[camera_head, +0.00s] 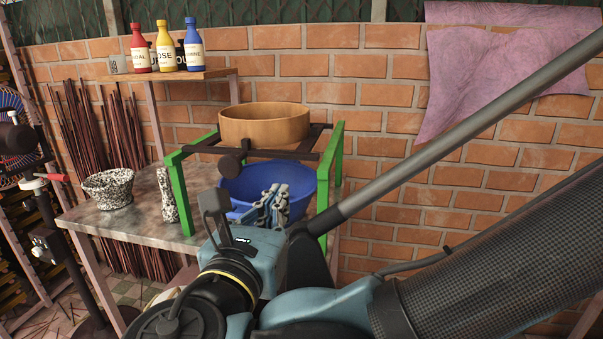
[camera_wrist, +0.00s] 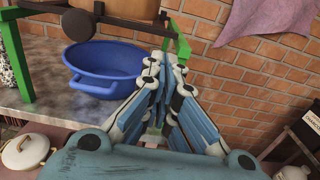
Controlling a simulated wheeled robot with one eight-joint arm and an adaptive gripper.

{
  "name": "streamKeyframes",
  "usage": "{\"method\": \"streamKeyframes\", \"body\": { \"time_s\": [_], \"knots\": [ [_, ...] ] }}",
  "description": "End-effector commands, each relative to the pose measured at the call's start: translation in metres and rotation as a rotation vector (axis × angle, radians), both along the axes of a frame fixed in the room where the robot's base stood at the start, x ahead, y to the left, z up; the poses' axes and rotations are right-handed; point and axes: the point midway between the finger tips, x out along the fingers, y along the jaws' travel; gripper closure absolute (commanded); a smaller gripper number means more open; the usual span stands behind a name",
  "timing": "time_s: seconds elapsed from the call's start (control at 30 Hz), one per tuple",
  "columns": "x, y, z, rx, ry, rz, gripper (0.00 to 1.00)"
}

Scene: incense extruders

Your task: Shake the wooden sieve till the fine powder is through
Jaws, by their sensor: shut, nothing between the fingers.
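The round wooden sieve (camera_head: 264,124) rests upright on dark rails (camera_head: 250,152) across a green frame (camera_head: 178,195) on the table. Only its lower wall (camera_wrist: 128,8) shows at the top of the wrist view. A dark round knob (camera_head: 230,165) sits at the near end of the rails; it also shows in the wrist view (camera_wrist: 79,26). A blue basin (camera_head: 250,185) stands below the sieve. My gripper (camera_head: 275,200) is shut and empty, in front of the basin and below the sieve, apart from the knob. The powder inside the sieve is hidden.
A speckled mortar (camera_head: 108,190) and speckled pestle (camera_head: 167,195) stand left on the grey table (camera_head: 120,222). Red, yellow and blue bottles (camera_head: 166,48) stand on a shelf behind. A brick wall (camera_head: 400,190) closes the back. A white lidded pot (camera_wrist: 25,150) is low left in the wrist view.

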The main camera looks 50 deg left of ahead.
Motion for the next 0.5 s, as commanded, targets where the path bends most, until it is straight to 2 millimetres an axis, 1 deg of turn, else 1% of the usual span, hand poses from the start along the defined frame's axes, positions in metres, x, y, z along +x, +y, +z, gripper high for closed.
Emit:
{"method": "streamKeyframes", "body": {
  "time_s": [0.17, 0.5],
  "knots": [
    [0.013, 0.009, 0.0, 0.0, 0.0, -0.004, 1.0],
    [0.059, 0.043, 0.0, 0.0, 0.0, -0.004, 1.0]
  ]
}}
